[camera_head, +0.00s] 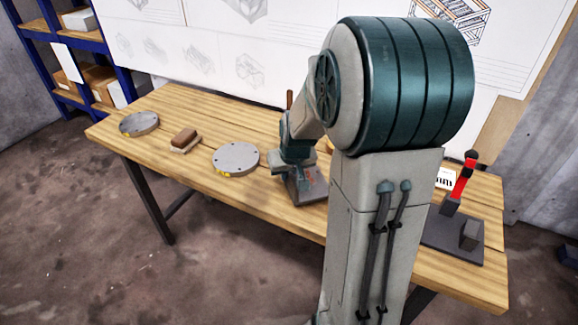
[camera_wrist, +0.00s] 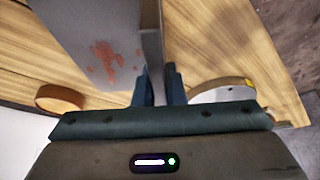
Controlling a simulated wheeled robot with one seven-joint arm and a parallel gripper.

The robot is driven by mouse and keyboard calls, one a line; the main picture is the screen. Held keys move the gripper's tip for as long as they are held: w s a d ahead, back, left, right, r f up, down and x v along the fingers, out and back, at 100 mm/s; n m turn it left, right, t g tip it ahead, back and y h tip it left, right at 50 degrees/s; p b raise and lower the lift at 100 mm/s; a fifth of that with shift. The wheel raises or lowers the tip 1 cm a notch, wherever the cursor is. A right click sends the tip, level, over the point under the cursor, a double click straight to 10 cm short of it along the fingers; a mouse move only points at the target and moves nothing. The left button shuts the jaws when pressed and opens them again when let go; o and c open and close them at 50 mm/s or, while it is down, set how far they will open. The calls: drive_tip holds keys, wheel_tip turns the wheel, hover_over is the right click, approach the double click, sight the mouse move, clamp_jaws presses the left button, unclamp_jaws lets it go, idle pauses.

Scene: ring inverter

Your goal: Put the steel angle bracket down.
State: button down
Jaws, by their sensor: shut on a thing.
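The steel angle bracket (camera_head: 308,188) is grey, with one flat plate and one upright plate, at the middle of the wooden table. In the wrist view its flat plate (camera_wrist: 92,42) shows reddish rust patches. My gripper (camera_head: 295,163) points down and is shut on the bracket; in the wrist view its dark fingers (camera_wrist: 159,84) stand on both sides of the upright plate. The bracket's lower edge is at or close to the tabletop (camera_head: 210,195); I cannot tell if it touches. My arm hides part of the table behind it.
A grey flanged disc (camera_head: 236,158) lies just left of the bracket. Further left are a brown-topped block (camera_head: 184,140) and another disc (camera_head: 139,123). A dark plate (camera_head: 452,240) with a red-handled clamp (camera_head: 464,180) stands at the right. Bare wood lies in front of the discs.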

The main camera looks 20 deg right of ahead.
drive_tip(key=shift+w+f, duration=0.15)
drive_tip(key=shift+f, duration=0.2)
drive_tip(key=shift+f, duration=0.2)
drive_tip(key=c, duration=1.5)
unclamp_jaws()
drive_tip(key=shift+s+f, duration=0.1)
drive_tip(key=shift+s, duration=0.1)
